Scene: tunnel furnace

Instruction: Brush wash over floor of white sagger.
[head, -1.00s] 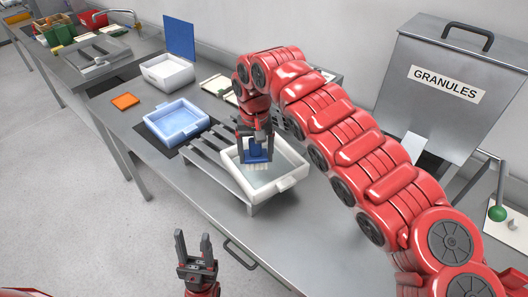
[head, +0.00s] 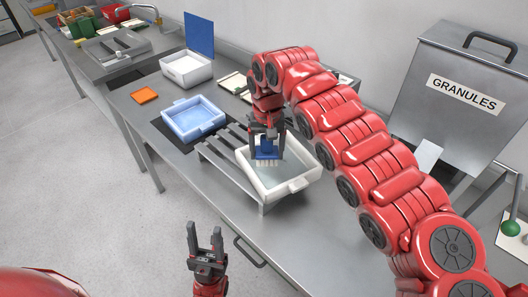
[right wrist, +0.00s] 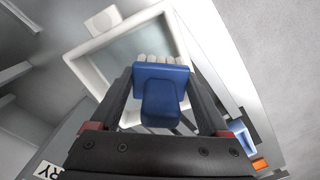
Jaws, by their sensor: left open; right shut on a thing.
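The white sagger (head: 252,180) sits on a slatted metal rack (head: 228,165) on the steel bench, its inner floor grey-blue. My right gripper (head: 266,150) is shut on a brush with a blue handle (head: 266,154) and pale bristles. It holds the brush bristles down inside the sagger, toward its left far side. Whether the bristles touch the floor is hard to tell. In the right wrist view, the blue handle (right wrist: 160,92) is between the fingers and the sagger's rim (right wrist: 80,66) is beyond. My left gripper (head: 204,232) is open and empty, before the bench's front edge.
A blue tray (head: 193,119) stands left of the rack, with a white box (head: 187,70) and upright blue panel (head: 199,34) behind. An orange piece (head: 145,95) lies farther left. A GRANULES bin (head: 460,95) stands right. The bench front right of the rack is clear.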

